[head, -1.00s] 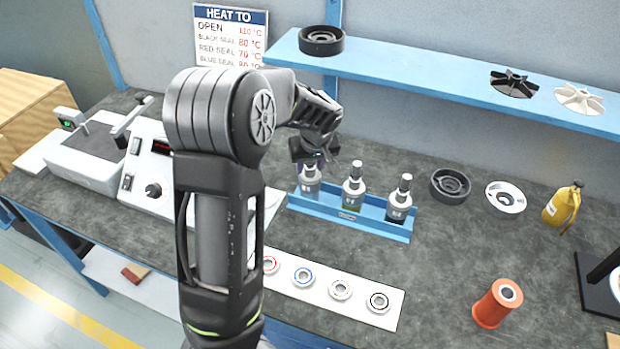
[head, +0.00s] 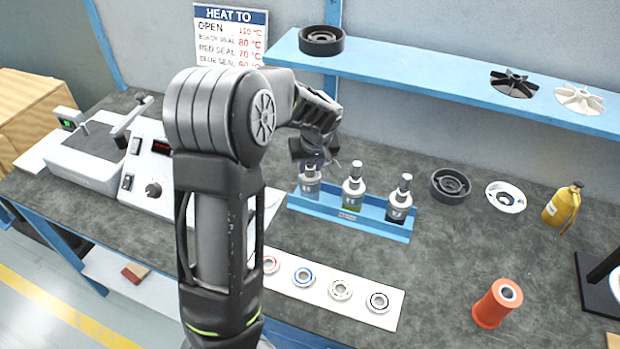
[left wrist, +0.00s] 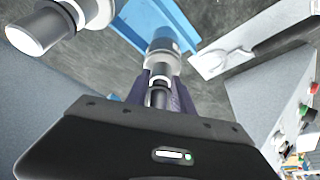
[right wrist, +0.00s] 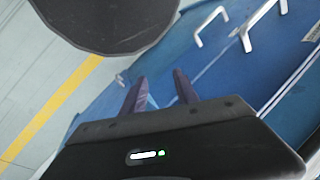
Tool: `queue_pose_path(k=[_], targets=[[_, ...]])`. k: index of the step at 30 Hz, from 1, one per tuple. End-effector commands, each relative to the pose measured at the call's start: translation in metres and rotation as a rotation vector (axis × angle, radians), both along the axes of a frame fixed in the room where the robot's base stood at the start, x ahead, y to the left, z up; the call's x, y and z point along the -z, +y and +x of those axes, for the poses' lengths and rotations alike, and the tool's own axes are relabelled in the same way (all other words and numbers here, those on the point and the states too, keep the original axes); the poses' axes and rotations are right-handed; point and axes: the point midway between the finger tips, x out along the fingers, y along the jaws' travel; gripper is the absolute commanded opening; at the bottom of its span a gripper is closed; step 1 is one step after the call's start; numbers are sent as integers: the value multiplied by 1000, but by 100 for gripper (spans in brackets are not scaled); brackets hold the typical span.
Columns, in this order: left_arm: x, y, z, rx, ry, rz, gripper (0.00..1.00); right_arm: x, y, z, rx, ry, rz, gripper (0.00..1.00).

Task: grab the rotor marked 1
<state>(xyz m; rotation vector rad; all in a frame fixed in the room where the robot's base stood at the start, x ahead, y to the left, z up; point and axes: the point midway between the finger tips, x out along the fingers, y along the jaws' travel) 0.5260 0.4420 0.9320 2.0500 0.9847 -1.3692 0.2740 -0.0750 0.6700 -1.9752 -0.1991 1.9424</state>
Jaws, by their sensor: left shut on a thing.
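Three grey, bottle-shaped rotors with thin top shafts stand upright in a blue rack (head: 345,217) on the bench. My left gripper (head: 312,163) comes down on the leftmost rotor (head: 310,188) and is shut on its top shaft. In the left wrist view this rotor (left wrist: 165,58) shows between the left gripper's fingers (left wrist: 160,90), and its lower end is at the blue rack. The middle rotor (head: 352,195) and the right rotor (head: 399,205) stand free. Their label marks are too small to read surely. My right gripper (right wrist: 160,85) is open and empty.
A white strip with several ring bearings (head: 340,289) lies in front of the rack. A grey heater unit (head: 150,185) stands left. To the right are a dark housing (head: 450,185), a white ring part (head: 506,197), a yellow bottle (head: 562,207) and an orange spool (head: 497,303).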

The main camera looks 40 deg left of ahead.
Motion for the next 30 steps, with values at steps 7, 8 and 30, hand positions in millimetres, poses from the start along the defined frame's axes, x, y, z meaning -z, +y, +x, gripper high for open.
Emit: queue_pose_path(k=[7,8,30], targets=[[0,0,0,0,-1,0,0,0,0,0,0,0,0,36],[0,0,0,0,-1,0,0,0,0,0,0,0,0,36],[-38,0,3,1,-11,2,0,6,0,1,0,-3,2,36]])
